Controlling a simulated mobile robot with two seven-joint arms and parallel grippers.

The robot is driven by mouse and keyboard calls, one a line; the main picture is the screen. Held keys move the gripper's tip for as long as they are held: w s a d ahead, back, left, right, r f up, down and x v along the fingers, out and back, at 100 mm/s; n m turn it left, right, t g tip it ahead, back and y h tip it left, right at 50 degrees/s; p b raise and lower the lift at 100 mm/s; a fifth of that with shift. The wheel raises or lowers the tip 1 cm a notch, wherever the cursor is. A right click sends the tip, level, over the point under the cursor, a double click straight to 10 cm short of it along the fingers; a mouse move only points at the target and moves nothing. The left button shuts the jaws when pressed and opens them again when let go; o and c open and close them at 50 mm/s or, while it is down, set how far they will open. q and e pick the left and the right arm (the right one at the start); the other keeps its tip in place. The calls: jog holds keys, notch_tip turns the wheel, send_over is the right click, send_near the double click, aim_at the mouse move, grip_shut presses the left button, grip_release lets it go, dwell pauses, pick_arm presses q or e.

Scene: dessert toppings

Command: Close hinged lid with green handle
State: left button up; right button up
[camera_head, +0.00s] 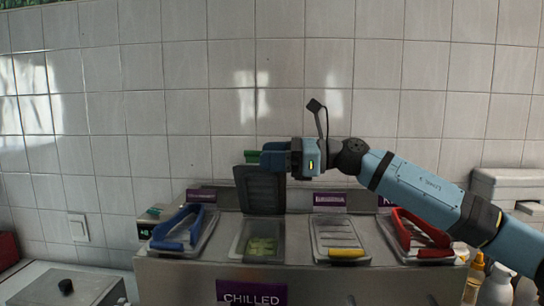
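The hinged lid (262,192) with the green handle (252,157) stands open, nearly upright, at the back of its bin. Below it the open bin (240,241) shows pale green contents. My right gripper (270,156) reaches in from the right and is at the top of this lid, right beside the green handle. The gripper's fingers overlap the handle and lid edge, so I cannot tell whether they are shut on it or only touching. My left gripper is not in view.
A blue-handled lid (178,234) lies to the left. A yellow-handled lid (338,236) lies shut to the right, with a red-handled lid (424,236) beyond it. The metal counter front (180,285) carries a purple "CHILLED" sign (252,295). Bottles (474,280) stand at the lower right.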

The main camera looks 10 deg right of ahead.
jog(key=shift+d, duration=0.1)
jog(key=shift+d, duration=0.3)
jog(key=s+d+b, duration=0.2)
jog(key=d, duration=1)
jog(key=shift+s+d+b, duration=0.35)
jog(key=shift+s, duration=0.05)
